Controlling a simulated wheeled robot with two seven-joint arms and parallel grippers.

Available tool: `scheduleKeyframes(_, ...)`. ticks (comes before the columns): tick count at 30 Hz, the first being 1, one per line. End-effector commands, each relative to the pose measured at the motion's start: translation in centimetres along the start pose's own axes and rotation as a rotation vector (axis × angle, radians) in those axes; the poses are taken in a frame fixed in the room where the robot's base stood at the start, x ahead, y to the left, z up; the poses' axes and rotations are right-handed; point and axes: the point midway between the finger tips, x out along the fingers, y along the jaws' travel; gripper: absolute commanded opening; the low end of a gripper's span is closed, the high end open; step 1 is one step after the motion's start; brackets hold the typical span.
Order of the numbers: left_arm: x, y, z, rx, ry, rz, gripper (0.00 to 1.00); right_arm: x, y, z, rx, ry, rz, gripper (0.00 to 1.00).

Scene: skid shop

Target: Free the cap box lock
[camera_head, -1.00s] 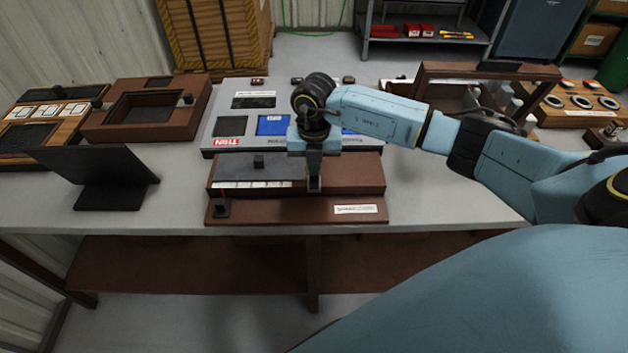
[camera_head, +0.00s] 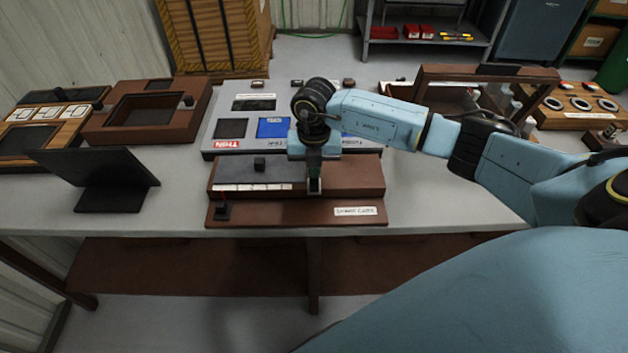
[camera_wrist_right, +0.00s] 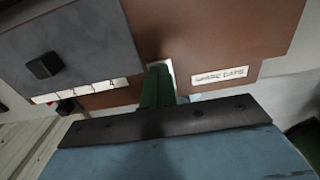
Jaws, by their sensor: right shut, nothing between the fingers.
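The cap box (camera_head: 350,178) is a low brown box on the workbench, with a grey lid panel (camera_head: 232,174) carrying a black knob (camera_head: 260,164). Its front ledge bears a label that reads "SPARE CAPS" (camera_head: 355,211). A small black block (camera_head: 222,211) with a red part sits at the ledge's left end. My right gripper (camera_head: 315,187) is shut and empty at the box's front, right of the lid. In the right wrist view its green fingers (camera_wrist_right: 158,75) overlap a small pale plate; contact is unclear. The lock itself cannot be made out for certain. My left gripper is out of view.
A grey panel (camera_head: 222,147) with blue screens stands right behind the box. A black tilted stand (camera_head: 105,190) and a brown tray box (camera_head: 140,134) are to the left. A brown frame (camera_head: 430,75) stands behind my right forearm. Bare bench lies right of the box.

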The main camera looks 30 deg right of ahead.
Motion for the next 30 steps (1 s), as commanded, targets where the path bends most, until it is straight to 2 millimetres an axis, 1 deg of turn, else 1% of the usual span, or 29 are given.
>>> scheduleKeyframes(30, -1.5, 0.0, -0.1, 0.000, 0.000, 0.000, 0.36, 0.0, 0.0, -2.1, -0.002, 0.002, -0.001, 0.00)
